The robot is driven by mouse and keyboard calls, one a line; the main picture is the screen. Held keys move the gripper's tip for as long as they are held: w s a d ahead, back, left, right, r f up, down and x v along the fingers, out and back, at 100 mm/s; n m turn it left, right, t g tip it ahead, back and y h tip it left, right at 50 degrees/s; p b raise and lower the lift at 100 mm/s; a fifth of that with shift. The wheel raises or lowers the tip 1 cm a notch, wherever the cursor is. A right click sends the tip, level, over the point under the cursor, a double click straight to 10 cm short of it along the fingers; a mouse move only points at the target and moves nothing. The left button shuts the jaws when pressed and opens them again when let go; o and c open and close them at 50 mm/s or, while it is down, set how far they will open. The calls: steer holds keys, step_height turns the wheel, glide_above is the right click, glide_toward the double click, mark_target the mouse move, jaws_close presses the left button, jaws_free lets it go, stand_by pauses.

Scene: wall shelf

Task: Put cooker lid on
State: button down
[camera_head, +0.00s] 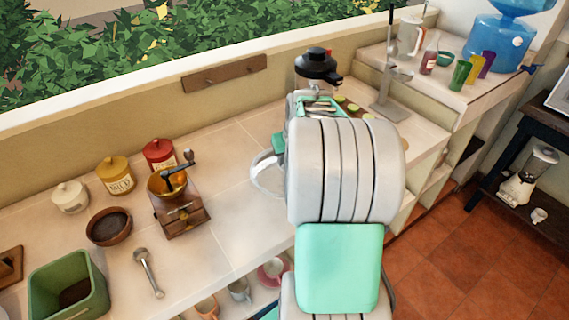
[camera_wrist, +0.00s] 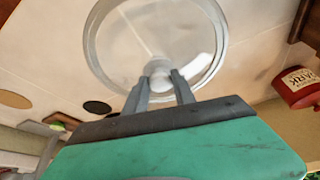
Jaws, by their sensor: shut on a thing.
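A round clear glass lid (camera_wrist: 150,38) with a pale rim fills the top middle of the wrist view. My gripper (camera_wrist: 161,88) is shut on its small knob, with one grey finger on each side. In the head view the lid (camera_head: 262,181) shows partly to the left of my arm, over the white counter; my arm hides the rest of it and the fingers. I cannot make out a cooker pot in either view; the area behind my arm is hidden.
A black-topped appliance (camera_head: 317,70) stands behind my arm. A wooden coffee grinder (camera_head: 180,205) is left of the lid, with a red canister (camera_head: 159,154) beyond it. A metal tool (camera_head: 148,272) and a green bin (camera_head: 68,290) lie further left. Counter between grinder and lid is clear.

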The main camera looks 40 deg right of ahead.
mark_target(286, 164)
steer(key=f, duration=0.2)
steer(key=w+f, duration=0.1)
steer(key=shift+a+f+p, duration=0.3)
steer(key=shift+a+f, duration=0.05)
steer(key=shift+f, duration=0.2)
steer(key=shift+f, duration=0.15)
steer(key=c, duration=1.5)
jaws_free()
steer(key=shift+s+f, duration=0.1)
steer(key=o, duration=0.5)
steer(key=shift+c, duration=0.2)
